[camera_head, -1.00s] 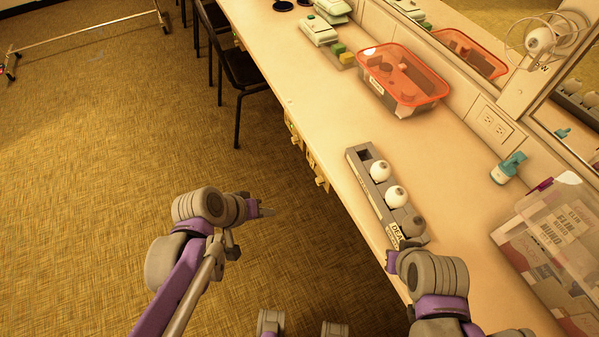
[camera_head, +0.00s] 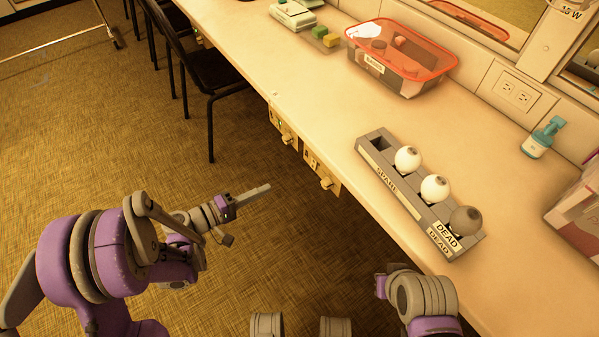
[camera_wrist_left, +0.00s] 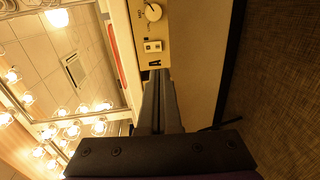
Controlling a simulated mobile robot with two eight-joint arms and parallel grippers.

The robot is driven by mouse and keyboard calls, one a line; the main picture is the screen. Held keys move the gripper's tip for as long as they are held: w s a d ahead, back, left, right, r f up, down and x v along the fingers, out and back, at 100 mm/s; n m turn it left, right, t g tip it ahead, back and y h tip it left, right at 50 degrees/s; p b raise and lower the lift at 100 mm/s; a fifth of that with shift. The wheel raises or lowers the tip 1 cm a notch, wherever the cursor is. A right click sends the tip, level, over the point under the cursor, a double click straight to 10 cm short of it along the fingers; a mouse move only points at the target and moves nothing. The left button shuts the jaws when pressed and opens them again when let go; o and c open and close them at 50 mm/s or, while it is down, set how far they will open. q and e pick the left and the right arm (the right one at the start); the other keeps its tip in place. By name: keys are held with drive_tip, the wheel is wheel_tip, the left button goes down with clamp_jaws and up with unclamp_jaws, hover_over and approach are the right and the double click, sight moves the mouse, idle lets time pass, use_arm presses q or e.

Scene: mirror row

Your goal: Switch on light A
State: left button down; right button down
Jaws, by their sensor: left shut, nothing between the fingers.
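Two cream switch panels with round knobs, a nearer one (camera_head: 322,174) and a farther one (camera_head: 283,126), are on the counter's front edge in the head view. Their letters are unreadable there. In the left wrist view a panel marked A (camera_wrist_left: 155,63) has a small rocker-like part (camera_wrist_left: 153,46) and a round knob (camera_wrist_left: 153,12). My left gripper (camera_head: 262,189) is shut and empty, left of the nearer panel and apart from it. In the wrist view its fingers (camera_wrist_left: 158,76) point toward the A panel; contact cannot be told. My right gripper (camera_head: 381,287) is by the counter's front edge, its fingers unclear.
A grey bulb rack (camera_head: 380,165) marked SPARE and DEAD holds several bulbs near the counter edge. A red-rimmed bin (camera_head: 400,55) and a teal bottle (camera_head: 543,137) stand farther back. Black chairs (camera_head: 212,85) line the counter. Lit bulbs (camera_wrist_left: 72,130) show in the wrist view.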

sight(312, 167)
idle(0.3)
use_arm(q)
drive_tip(key=shift+d, duration=0.1)
drive_tip(key=b+x, duration=0.1)
drive_tip(key=x, duration=1.3)
drive_tip(key=shift+d, duration=0.1)
drive_tip(key=shift+f, duration=0.1)
